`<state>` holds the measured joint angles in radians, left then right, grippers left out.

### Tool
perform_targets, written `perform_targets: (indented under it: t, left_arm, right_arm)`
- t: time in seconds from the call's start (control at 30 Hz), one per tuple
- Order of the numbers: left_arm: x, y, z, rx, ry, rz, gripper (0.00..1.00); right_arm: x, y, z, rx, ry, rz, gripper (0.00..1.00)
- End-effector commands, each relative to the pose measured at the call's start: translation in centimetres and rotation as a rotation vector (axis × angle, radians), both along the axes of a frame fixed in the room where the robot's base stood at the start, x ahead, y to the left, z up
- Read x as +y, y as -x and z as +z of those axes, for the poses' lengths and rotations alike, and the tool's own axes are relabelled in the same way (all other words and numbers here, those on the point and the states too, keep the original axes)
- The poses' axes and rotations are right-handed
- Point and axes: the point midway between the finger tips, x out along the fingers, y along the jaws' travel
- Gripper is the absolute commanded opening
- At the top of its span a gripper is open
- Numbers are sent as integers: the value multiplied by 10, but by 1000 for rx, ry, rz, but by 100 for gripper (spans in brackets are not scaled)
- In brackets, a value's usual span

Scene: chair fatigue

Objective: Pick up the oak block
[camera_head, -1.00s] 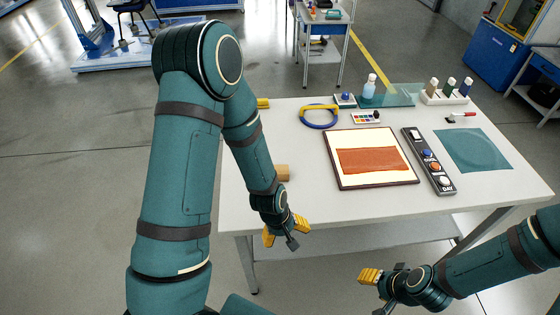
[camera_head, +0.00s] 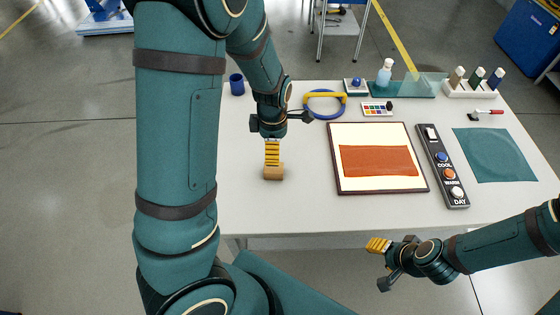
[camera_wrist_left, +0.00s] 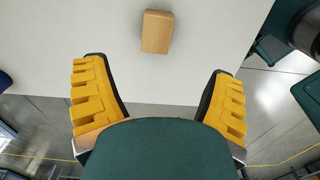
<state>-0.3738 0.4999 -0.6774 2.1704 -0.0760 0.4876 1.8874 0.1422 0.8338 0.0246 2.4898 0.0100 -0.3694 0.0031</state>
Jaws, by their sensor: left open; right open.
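The oak block (camera_head: 273,174) is a small light-brown block on the white table near its front left. In the left wrist view the block (camera_wrist_left: 157,32) lies on the table beyond the fingertips, roughly midway between them, apart from both. My left gripper (camera_head: 272,150) is over the table just behind the block in the head view; one yellow finger overlaps the block's top edge there. In the left wrist view this gripper (camera_wrist_left: 158,78) is open and empty. My right gripper (camera_head: 381,265) is open and empty in front of the table's front edge.
A framed board with a rust-coloured cloth (camera_head: 378,162) and a button panel (camera_head: 443,165) lie to the right. A blue-yellow ring (camera_head: 323,117) and a dark blue cup (camera_head: 237,84) stand farther back. The table around the block is clear.

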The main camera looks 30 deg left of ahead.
Motion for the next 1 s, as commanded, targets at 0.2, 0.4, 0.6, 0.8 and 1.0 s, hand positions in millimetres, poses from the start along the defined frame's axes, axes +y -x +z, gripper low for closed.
perform_targets:
  t: [0.2, 0.4, 0.6, 0.8, 1.0]
  left_arm:
    - [1, 1, -43, 6, 0, 0, 84]
    - [1, 0, -73, 4, 0, -1, 84]
    - [1, 0, -84, 2, 0, -1, 84]
    - [5, -4, -111, 3, 0, -1, 84]
    - [5, -5, -131, 1, 0, -3, 84]
  right_arm:
    - [0, 0, -13, 1, 2, 0, 50]
    - [1, 0, -20, 1, 4, -1, 50]
    - [1, -1, -22, 1, 4, -1, 50]
    - [1, -1, -27, 1, 5, -1, 50]
    - [1, -1, -30, 1, 6, -1, 50]
